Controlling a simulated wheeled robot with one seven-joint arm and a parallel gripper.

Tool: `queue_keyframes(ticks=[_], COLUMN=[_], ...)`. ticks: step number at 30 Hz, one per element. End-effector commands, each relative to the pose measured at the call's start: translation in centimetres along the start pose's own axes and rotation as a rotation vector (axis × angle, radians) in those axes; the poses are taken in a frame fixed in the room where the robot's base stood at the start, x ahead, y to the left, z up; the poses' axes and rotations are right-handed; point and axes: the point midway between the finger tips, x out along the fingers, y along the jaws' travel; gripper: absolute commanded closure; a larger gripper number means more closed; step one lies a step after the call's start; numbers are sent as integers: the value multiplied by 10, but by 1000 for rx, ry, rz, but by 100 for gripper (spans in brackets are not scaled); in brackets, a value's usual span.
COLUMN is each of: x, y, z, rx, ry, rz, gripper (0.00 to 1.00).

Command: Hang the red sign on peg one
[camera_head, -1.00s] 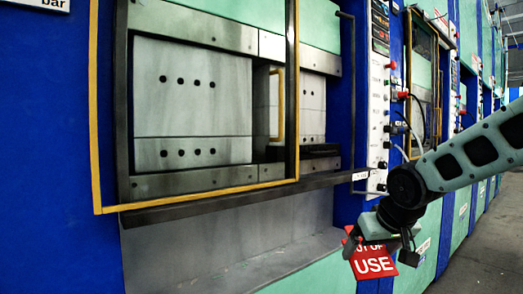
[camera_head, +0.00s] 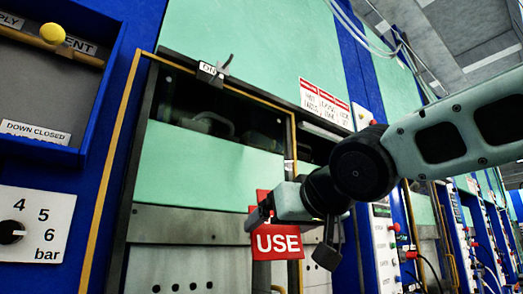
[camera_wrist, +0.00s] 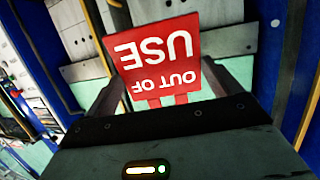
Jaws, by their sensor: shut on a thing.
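The red sign (camera_head: 277,243), with white letters, hangs below my gripper (camera_head: 262,214) in the head view, in front of the press face; only "USE" reads there. In the wrist view the sign (camera_wrist: 160,52) reads "OUT OF USE" upside down, and my gripper (camera_wrist: 162,92) is shut on its tab end between the two fingers. A small dark peg (camera_head: 228,62) sticks out at the top of the press frame, beside a white label (camera_head: 210,69) that seems to start with "ON". The sign is apart from the peg, lower and to its right in the picture.
A yellow-edged guard frame (camera_head: 113,150) surrounds the press opening. A blue recessed board (camera_head: 45,85) with a yellow knob and labels is at left, above a pressure dial (camera_head: 12,232). A white notice (camera_head: 325,103) with red headings is right of the label.

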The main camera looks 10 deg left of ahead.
Motion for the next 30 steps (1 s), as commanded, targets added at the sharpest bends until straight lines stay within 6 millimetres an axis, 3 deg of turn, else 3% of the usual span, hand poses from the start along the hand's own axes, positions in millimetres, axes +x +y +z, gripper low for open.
queue_keyframes(ticks=[1,6,12,15,22,30], x=[-17,-64,-119,-141,-164,-156], y=[-12,-43,-71,-79,-88,-89], z=[-38,-117,-197,-224,-250,-252], rx=[-5,-16,-23,-25,-27,-27], ry=[33,120,201,229,255,255], rz=[-21,-79,-147,-171,-198,-198], gripper=[37,37,37,37,37,37])
